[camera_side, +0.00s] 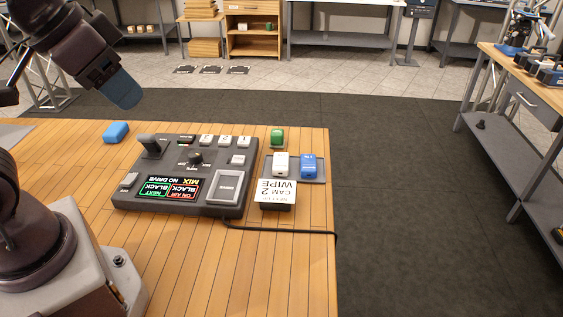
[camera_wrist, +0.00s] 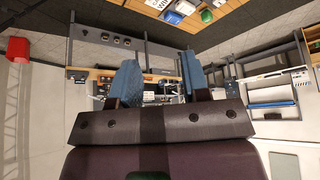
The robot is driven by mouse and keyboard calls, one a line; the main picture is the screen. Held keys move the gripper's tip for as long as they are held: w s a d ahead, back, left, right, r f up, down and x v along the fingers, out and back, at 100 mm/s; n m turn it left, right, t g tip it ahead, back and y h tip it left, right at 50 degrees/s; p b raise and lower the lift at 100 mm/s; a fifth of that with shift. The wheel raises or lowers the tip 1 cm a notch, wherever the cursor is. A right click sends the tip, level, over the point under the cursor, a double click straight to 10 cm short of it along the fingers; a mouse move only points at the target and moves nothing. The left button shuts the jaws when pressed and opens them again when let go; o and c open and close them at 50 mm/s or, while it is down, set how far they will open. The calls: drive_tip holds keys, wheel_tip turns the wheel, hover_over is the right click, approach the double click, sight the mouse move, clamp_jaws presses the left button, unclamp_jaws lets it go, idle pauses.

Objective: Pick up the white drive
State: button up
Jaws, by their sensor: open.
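The white drive (camera_side: 281,162) stands in a dark holder (camera_side: 296,178) near the table's right edge, just left of a blue drive (camera_side: 308,166). My gripper (camera_side: 122,98) is high at the upper left in the side view, well away from the white drive and above the table's far left part. In the wrist view my gripper's two blue fingers (camera_wrist: 158,75) are spread apart with nothing held between them.
A control panel (camera_side: 190,172) with raised knobs and a lever lies left of the holder. A card reading "CAM 2 WIPE" (camera_side: 276,192) stands in front of the holder. A green block (camera_side: 277,138) is behind it, and a blue block (camera_side: 116,131) lies far left. The front planks are mostly clear, except for a black cable (camera_side: 280,229).

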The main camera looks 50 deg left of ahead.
drive_tip(key=o, duration=0.6)
drive_tip(key=n+g+y, duration=0.3)
drive_tip(key=n, duration=0.6)
approach(281, 160)
drive_tip(key=shift+n+t, duration=0.3)
drive_tip(key=x, duration=0.9)
drive_tip(key=shift+s+f, duration=0.2)
